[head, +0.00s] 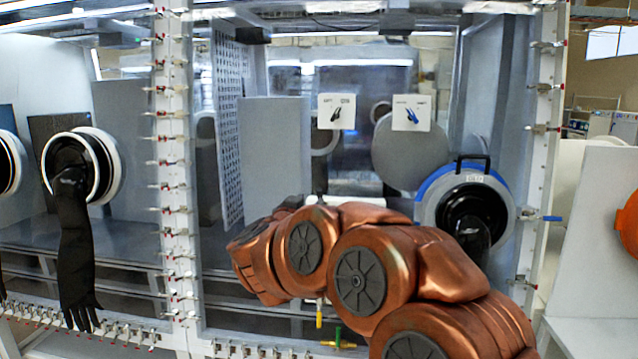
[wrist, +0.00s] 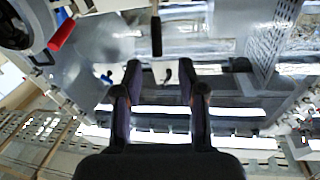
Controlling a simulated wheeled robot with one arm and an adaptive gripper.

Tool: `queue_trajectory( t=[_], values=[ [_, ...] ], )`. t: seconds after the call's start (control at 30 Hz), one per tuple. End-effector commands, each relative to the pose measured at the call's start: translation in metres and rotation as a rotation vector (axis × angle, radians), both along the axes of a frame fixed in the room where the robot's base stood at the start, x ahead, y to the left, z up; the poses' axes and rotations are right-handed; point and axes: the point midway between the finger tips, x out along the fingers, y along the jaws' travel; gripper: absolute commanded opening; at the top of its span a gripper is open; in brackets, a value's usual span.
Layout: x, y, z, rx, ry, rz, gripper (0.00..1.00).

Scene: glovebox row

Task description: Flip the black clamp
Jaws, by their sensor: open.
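In the head view a small black lever (head: 336,114) sits on a white plate on the glovebox's glass, left of a like plate with a blue lever (head: 411,115). I cannot tell for sure that this black lever is the black clamp. In the wrist view my gripper (wrist: 160,68) is open, with nothing between its fingers. A small dark curved piece (wrist: 168,75) shows beyond the gap between the fingertips. A black bar-shaped handle (wrist: 156,36) stands above that gap. In the head view my gripper is hidden behind my copper arm.
A blue-rimmed glove port (head: 430,205) is to the right of my arm. A black glove (head: 75,250) hangs at the left. Clamps line the white posts (head: 172,190). A red handle (wrist: 62,35) and a small blue piece (wrist: 107,79) are left of the fingers in the wrist view.

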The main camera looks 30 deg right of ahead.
Motion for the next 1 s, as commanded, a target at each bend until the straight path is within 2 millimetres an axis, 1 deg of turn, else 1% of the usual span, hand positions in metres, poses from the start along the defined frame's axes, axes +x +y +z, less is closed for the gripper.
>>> queue_trajectory(
  t=[0.17, 0.5, 0.6, 0.8, 1.0],
  values=[
    [0.004, -0.012, 0.001, -0.002, 0.002, -0.019, 0.40],
    [0.032, -0.047, 0.001, -0.002, 0.002, -0.017, 0.40],
    [0.038, -0.054, 0.002, -0.002, 0.001, -0.016, 0.40],
    [0.046, -0.062, 0.001, -0.003, 0.001, -0.015, 0.40],
    [0.047, -0.063, 0.000, -0.002, 0.002, -0.014, 0.40]
  ],
)
